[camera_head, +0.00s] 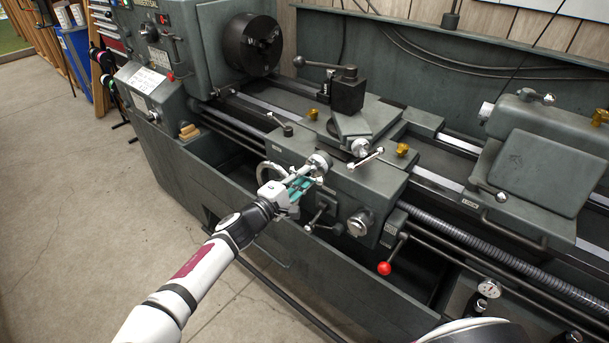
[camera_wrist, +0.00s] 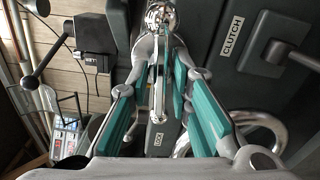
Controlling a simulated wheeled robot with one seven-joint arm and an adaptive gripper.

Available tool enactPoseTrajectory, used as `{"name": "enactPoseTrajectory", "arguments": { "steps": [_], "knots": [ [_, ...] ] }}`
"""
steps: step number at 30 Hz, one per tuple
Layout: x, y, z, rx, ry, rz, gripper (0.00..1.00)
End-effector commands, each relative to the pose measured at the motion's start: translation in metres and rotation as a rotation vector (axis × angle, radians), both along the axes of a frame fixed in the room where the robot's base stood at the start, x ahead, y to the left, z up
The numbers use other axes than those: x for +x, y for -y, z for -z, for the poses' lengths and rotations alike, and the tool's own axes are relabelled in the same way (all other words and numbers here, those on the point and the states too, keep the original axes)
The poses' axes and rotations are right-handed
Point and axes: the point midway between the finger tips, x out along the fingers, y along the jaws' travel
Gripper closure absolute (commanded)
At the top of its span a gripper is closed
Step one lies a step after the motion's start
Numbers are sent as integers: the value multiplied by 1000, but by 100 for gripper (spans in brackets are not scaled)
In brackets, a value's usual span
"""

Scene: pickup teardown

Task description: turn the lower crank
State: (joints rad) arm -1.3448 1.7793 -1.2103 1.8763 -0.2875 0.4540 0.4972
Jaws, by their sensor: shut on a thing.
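The lower crank (camera_head: 320,163) is a bright metal crank on the front of the lathe's carriage. My gripper (camera_head: 303,184) reaches it from the lower left, its teal finger pads at the crank's arm and handle. In the wrist view the shiny crank (camera_wrist: 158,92) runs between the pads of my gripper (camera_wrist: 165,85), with its round hub at the top. The gripper is shut on it. The pads hide part of the handle. An upper crank (camera_head: 361,147) with a metal bar sits higher, to the right.
A large handwheel (camera_head: 266,172) is just left of my gripper. A small lever (camera_head: 318,215) and a round knob (camera_head: 358,223) sit below and to the right. A red-knobbed lever (camera_head: 384,268) hangs further right. Open concrete floor (camera_head: 70,200) lies at left.

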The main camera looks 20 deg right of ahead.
Motion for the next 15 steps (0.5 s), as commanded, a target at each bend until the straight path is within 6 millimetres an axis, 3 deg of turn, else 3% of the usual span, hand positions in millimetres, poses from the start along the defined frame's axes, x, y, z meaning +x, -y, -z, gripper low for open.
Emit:
{"name": "enactPoseTrajectory", "arguments": {
  "steps": [15],
  "knots": [
    [-1,-1,1,-267,-411,-4,100]
  ]
}}
